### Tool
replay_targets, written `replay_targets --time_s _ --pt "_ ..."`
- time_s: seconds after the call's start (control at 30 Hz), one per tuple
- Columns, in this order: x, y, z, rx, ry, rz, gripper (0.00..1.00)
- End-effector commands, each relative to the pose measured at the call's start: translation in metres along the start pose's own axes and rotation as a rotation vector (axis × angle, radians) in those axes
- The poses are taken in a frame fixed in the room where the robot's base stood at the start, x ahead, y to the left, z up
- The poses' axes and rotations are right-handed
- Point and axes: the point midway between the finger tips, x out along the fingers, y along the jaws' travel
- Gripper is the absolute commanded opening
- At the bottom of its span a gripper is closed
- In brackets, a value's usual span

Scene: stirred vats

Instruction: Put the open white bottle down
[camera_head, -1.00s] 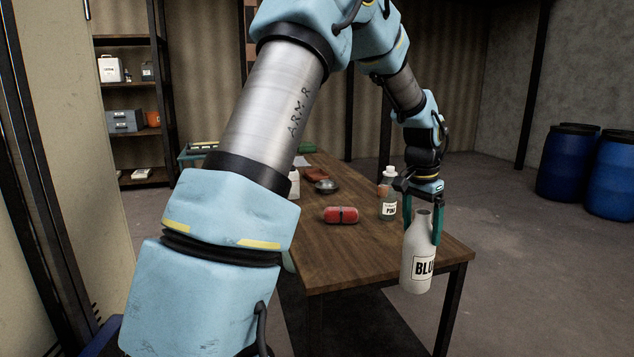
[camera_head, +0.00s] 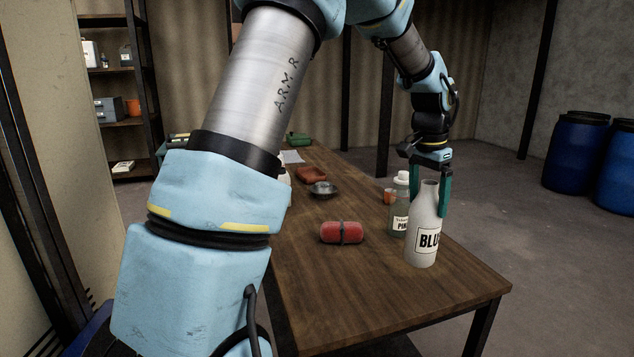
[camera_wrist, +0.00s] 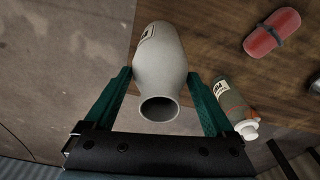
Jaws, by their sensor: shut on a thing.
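The open white bottle (camera_head: 424,232) has a label reading "BLU" and no cap. It is upright near the right edge of the wooden table (camera_head: 400,305). My gripper (camera_head: 432,190) is shut on it, with green fingers on both sides of its upper part. In the wrist view the bottle (camera_wrist: 160,65) lies between the two fingers (camera_wrist: 160,98), its dark open mouth facing the camera. In that view grey floor shows beside and below it, and the table lies to the right. I cannot tell whether its base touches the table.
A capped bottle labelled "PIN" (camera_head: 400,213) stands just left of the white bottle. A red capsule-shaped object (camera_head: 342,232), a metal bowl (camera_head: 323,189) and a red tray (camera_head: 311,174) are farther left and back. The table's front right is clear. Blue barrels (camera_head: 575,152) stand at the right.

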Motion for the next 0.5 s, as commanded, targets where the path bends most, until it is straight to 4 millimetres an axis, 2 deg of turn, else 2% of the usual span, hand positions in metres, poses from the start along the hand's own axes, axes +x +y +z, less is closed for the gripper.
replay_targets --time_s 0.2,0.5 --pt "0.004 0.000 0.000 0.000 0.000 0.000 0.00" --pt "0.052 0.000 0.007 0.001 -0.001 0.001 0.00"
